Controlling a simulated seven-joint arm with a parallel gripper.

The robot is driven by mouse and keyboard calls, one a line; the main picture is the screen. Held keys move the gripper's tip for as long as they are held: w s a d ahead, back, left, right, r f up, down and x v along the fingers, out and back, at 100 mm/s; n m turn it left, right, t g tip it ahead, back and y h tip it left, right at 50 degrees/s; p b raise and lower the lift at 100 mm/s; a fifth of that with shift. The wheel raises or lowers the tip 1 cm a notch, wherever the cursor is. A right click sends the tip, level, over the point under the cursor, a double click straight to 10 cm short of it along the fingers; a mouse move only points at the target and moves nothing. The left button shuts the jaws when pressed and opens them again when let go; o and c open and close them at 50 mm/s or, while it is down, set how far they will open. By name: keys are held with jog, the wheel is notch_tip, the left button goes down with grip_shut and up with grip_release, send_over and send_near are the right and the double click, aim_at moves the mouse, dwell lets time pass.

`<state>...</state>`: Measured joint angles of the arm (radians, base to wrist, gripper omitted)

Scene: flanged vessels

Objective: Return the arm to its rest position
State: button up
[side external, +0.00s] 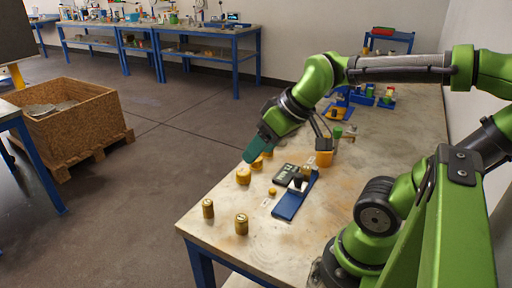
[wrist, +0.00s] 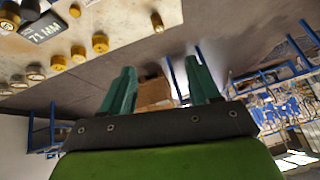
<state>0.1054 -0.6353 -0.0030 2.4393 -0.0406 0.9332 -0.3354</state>
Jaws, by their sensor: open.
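My gripper (side external: 253,151) is held above the left edge of the workbench, tilted down toward the left. Its two teal fingers also show in the wrist view (wrist: 160,80), spread apart with nothing between them. Brass-coloured vessels stand on the bench below: one at the front (side external: 241,223), one near the left edge (side external: 208,208) and a yellower one (side external: 243,176) close beneath the fingers. More yellow parts behind it are partly hidden by my gripper. In the wrist view several such parts, including one vessel (wrist: 35,72), lie at the upper left, apart from the fingers.
A blue fixture (side external: 290,205) and a dark display reading 71 MM (wrist: 42,28) lie on the bench (side external: 210,235). An orange cup (side external: 324,158) and blue bins (side external: 363,96) stand farther back. A wooden crate (side external: 65,125) is on the floor. Open floor lies left of the bench.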

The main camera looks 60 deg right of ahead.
jog(key=a+m, duration=0.1)
jog(key=s+a, duration=0.1)
jog(key=a+m, duration=0.1)
jog(key=shift+s+r+m+t+y, duration=0.3)
jog(key=shift+t+y, duration=0.1)
